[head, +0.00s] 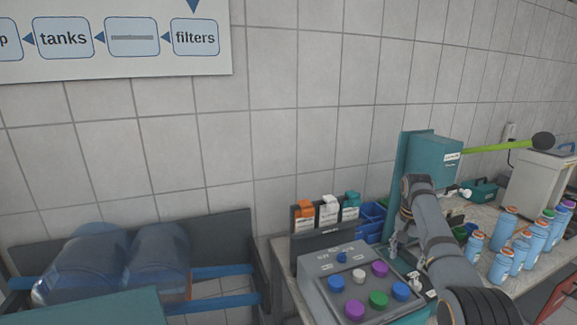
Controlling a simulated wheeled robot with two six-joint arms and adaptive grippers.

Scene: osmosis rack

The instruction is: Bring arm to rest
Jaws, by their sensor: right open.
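My right arm rises from the lower right and bends at a grey joint in front of a teal box-shaped unit (432,153). My right gripper (393,250) hangs from that joint and points down, just behind the grey control panel (352,284). It looks small and partly merged with the things around it; its jaws are open and I see nothing held between them. My left gripper and left arm are not in view.
The panel carries several coloured knobs. A holder with orange, white and teal cartridges (330,212) and blue bins (372,218) stand behind it. Several blue bottles (502,266) crowd the counter right of my arm. Large blue jugs (158,258) lie on a rack at left.

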